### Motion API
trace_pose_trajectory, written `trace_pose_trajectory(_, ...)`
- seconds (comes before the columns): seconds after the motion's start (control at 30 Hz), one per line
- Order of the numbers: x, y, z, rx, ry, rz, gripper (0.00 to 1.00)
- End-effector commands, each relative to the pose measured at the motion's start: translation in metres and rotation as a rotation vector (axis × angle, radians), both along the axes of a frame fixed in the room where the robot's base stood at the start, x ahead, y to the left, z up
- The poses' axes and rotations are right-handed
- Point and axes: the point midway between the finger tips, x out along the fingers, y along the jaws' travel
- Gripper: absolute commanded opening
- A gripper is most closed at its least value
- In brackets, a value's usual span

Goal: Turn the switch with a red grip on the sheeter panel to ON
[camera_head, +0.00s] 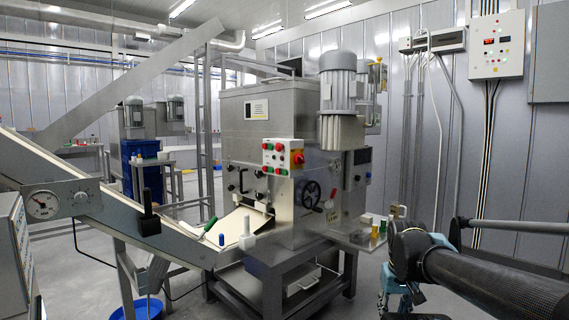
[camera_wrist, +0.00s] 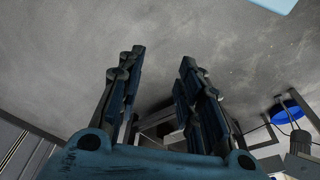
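The sheeter panel (camera_head: 281,147) is a light box on the front of the steel sheeter in the head view. It carries red and green buttons. My gripper (camera_wrist: 160,62) is open and empty in the wrist view, fingers apart over grey floor. In the head view part of it shows at the lower right (camera_head: 400,284), pointing down, well right of and below the panel. The switch is not in the wrist view.
A black handwheel (camera_head: 311,195) is below the switch. A small shelf with coloured items (camera_head: 362,238) juts out between the sheeter and my arm. A conveyor (camera_head: 120,213) slopes in from the left. A blue bucket (camera_wrist: 287,109) stands on the floor.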

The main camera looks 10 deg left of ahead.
Motion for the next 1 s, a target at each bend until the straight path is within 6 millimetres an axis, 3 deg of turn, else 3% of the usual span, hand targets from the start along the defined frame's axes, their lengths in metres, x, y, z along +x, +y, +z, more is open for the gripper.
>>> trace_pose_trajectory(0.33,0.000,0.000,0.000,0.000,0.000,0.000,0.33)
trace_pose_trajectory(0.47,-0.006,0.003,0.006,0.009,-0.014,0.008,0.61)
trace_pose_trajectory(0.57,0.004,0.014,0.015,0.050,-0.031,0.043,0.64)
trace_pose_trajectory(0.77,0.057,0.065,0.056,0.226,-0.126,0.204,0.64)
trace_pose_trajectory(1.0,0.143,0.124,0.129,0.453,-0.343,0.402,0.64)
